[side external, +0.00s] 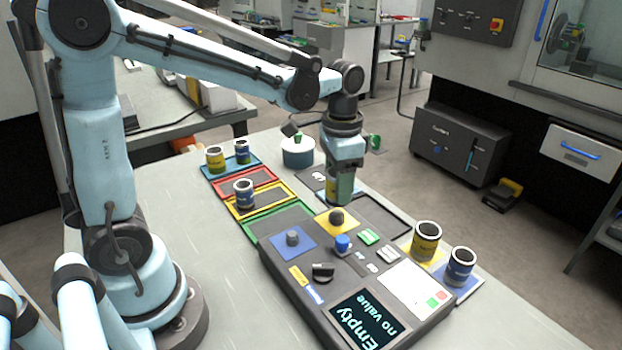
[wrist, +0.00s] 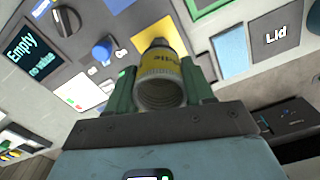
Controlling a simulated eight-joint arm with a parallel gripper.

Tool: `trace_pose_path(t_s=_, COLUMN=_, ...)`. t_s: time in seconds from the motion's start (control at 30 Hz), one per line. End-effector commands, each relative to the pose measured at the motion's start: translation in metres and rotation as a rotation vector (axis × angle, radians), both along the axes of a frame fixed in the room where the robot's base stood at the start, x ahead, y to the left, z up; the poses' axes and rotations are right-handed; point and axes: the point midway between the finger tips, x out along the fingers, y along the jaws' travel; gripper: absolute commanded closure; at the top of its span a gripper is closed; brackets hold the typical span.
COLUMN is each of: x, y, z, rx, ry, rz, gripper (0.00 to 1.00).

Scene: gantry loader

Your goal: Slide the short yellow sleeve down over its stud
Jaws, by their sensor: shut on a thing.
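My gripper (side external: 341,198) points down over the control panel, its green fingers shut on a yellow sleeve. The sleeve (wrist: 160,75) sits between the fingers in the wrist view, with a pale ribbed band and its hollow near end facing the camera. A dark round-topped stud (side external: 337,216) stands on a yellow square (side external: 325,221) just below the fingertips. In the wrist view the stud's tip (wrist: 158,43) shows just past the sleeve's far end, roughly in line with it. I cannot tell whether the two touch.
A second stud (side external: 292,238) stands on a blue square, near a blue button (side external: 342,243) and a black knob (side external: 323,271). A yellow sleeve (side external: 425,240) and a blue one (side external: 460,266) stand at the panel's right. Several coloured trays (side external: 262,204) lie behind it, some holding sleeves.

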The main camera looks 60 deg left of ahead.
Motion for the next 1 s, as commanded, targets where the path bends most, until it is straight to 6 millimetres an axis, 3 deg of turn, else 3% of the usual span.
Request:
trace_pose_path(t_s=0.5, x=0.001, y=0.000, z=-0.043, rx=0.000, ry=0.000, rz=0.000, gripper=0.90)
trace_pose_path(t_s=1.0, x=0.000, y=0.000, z=-0.051, rx=0.000, ry=0.000, rz=0.000, gripper=0.90)
